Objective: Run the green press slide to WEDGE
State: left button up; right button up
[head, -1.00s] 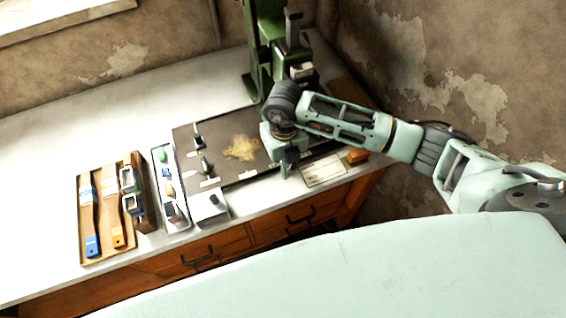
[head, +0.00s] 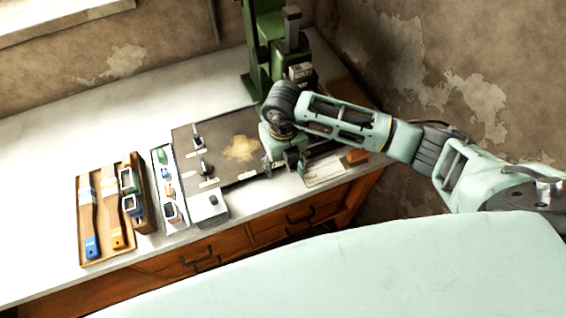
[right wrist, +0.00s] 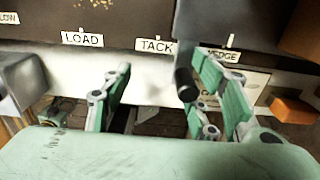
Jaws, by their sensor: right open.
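The green press (head: 262,48) stands at the back of the bench, its lower front partly hidden by my right arm. In the right wrist view, labels LOAD (right wrist: 82,39), TACK (right wrist: 156,46) and WEDGE (right wrist: 222,55) line the dark plate's front edge. A grey block (right wrist: 235,22) stands above the WEDGE label. A dark cylindrical grip (right wrist: 185,84) shows between my fingers, close to the right-hand one. My right gripper (head: 285,163) is open over the plate's front edge; it also shows in the wrist view (right wrist: 168,85). I cannot tell whether it touches the grip. My left gripper is out of view.
The dark plate (head: 222,130) carries small levers and a tan patch. A white card (head: 325,171) and an orange block (head: 356,157) lie right of my gripper. A brush tray (head: 88,175) and a parts tray (head: 160,160) stand left. The bench's back left is clear.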

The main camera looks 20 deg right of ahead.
jog(key=shift+o, duration=0.2)
notch_tip(320, 180, up, 8)
jog(key=p, duration=0.5)
dwell(0.4)
